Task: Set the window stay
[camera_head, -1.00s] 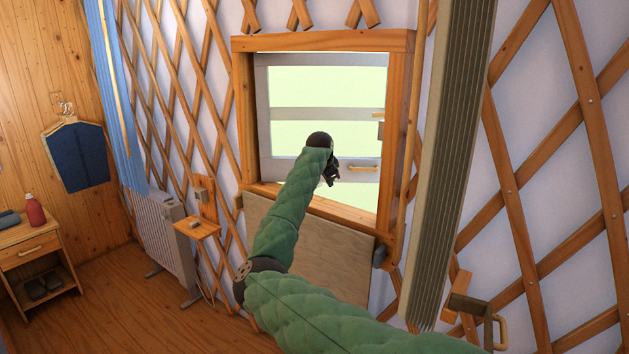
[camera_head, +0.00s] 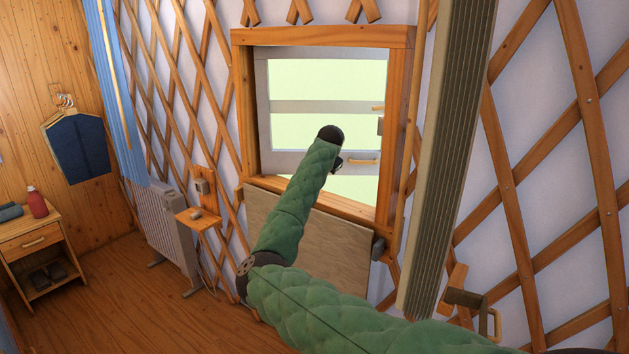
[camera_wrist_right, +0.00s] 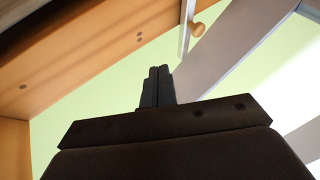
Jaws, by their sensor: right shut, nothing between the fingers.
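The window's grey sash (camera_head: 285,163) stands tilted outward at its bottom in a wooden frame (camera_head: 320,40), with pale green light showing below it. A yellow handle (camera_head: 362,160) is on its bottom rail. A small yellow piece (camera_head: 378,108) and a grey fitting (camera_head: 380,126) are near the right jamb; which is the stay I cannot tell. My right gripper (camera_head: 338,163) is at the sash's bottom rail, left of the handle, partly hidden by my wrist. In the wrist view my right gripper (camera_wrist_right: 159,72) is shut and empty, below a thin metal bar with a wooden knob (camera_wrist_right: 197,28). My left gripper is out of view.
A wooden panel (camera_head: 300,240) is under the window. A ribbed beige post (camera_head: 447,160) stands right of it, close to my arm. A radiator (camera_head: 165,225), a small shelf (camera_head: 200,215) and a nightstand (camera_head: 35,240) are to the left. The floor there is clear.

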